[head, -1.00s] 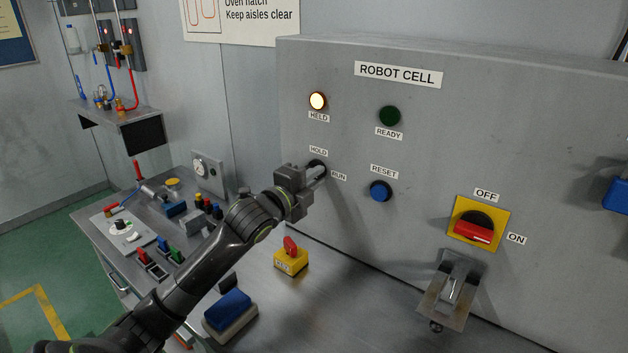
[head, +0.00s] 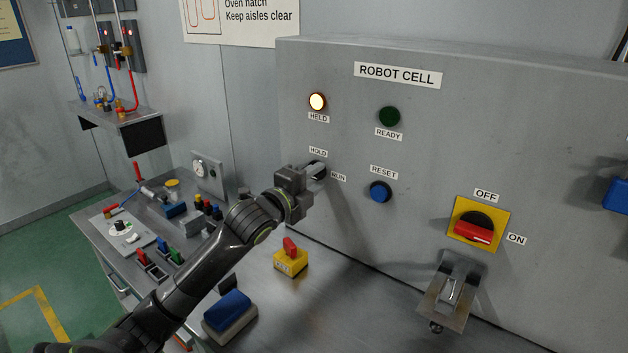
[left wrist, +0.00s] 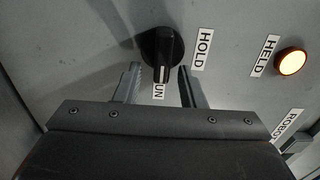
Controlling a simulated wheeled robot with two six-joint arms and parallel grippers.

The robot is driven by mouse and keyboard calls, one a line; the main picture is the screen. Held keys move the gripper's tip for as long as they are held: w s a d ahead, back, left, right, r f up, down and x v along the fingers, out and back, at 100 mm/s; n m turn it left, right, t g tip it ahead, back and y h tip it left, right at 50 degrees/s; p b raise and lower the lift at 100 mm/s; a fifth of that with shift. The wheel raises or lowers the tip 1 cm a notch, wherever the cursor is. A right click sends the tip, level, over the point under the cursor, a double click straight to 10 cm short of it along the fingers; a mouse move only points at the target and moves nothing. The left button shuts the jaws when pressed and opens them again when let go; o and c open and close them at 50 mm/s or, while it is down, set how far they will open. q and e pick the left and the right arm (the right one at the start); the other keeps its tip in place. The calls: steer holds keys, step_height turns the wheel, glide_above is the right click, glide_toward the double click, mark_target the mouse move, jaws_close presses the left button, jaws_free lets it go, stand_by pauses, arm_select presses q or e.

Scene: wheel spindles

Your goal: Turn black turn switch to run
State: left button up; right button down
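The black turn switch (head: 320,166) is on the grey ROBOT CELL panel, between the HOLD and RUN labels. In the left wrist view its black knob (left wrist: 160,47) shows clearly, with its white mark pointing down at the partly hidden RUN label (left wrist: 158,90). The HOLD label (left wrist: 202,48) is to the right of the knob there. My left gripper (head: 314,171) is at the switch; in its wrist view the fingers (left wrist: 159,72) are apart, one on each side of the knob's lower end, with gaps visible. My right gripper is not in view.
The HELD lamp (head: 317,101) is lit; the green READY lamp (head: 389,116) looks dark. A blue RESET button (head: 381,191) is right of the switch. A red-and-yellow OFF/ON switch (head: 474,229) is farther right. A yellow box with a red knob (head: 290,262) stands on the bench below.

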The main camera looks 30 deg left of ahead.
arm_select(q)
steer(key=s+a+p, duration=0.1)
steer(key=s, duration=1.6)
steer(key=shift+s+a+p, duration=0.15)
steer(key=shift+s+p, duration=0.05)
steer(key=shift+p, duration=0.15)
